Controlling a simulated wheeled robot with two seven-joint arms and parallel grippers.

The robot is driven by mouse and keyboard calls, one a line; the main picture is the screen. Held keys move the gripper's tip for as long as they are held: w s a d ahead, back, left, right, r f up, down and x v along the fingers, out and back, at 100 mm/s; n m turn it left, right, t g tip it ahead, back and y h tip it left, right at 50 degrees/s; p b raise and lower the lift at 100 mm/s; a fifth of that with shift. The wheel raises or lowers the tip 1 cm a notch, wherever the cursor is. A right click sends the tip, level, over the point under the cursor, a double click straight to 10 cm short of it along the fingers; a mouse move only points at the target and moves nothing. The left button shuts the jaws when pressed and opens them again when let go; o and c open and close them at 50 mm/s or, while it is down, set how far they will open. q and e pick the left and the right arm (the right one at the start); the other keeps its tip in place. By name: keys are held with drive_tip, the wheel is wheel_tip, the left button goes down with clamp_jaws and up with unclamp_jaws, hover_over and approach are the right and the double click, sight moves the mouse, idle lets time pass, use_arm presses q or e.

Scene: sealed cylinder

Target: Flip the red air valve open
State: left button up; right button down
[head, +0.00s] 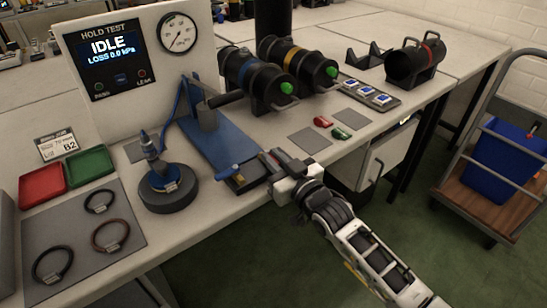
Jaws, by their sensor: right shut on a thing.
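My right gripper (271,164) reaches in from the lower right to the front edge of the bench, at the front right end of the blue fixture (212,135). Its jaws are shut on a small dark red part, which looks like the red air valve (270,158). The fingers hide most of it, so I cannot tell the lever's exact angle. A low dark block (242,180) sits just left of the fingertips. The hold test panel (112,60) reads IDLE and LOSS 0.0 kPa. My left gripper is not in view.
Two black cylinders (255,80) with green ends lie behind the fixture. A round black base with a blue-topped fitting (168,187) stands left of it. A cart (490,200) stands right.

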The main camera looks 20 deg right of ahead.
drive_tip(key=shift+d+n+y, duration=0.1)
drive_tip(key=shift+n+y, duration=0.3)
drive_tip(key=shift+y, duration=0.2)
drive_tip(key=c, duration=1.4)
unclamp_jaws()
drive_tip(key=shift+c, duration=0.2)
drive_tip(key=v, duration=1.6)
drive_tip(key=shift+r, duration=0.3)
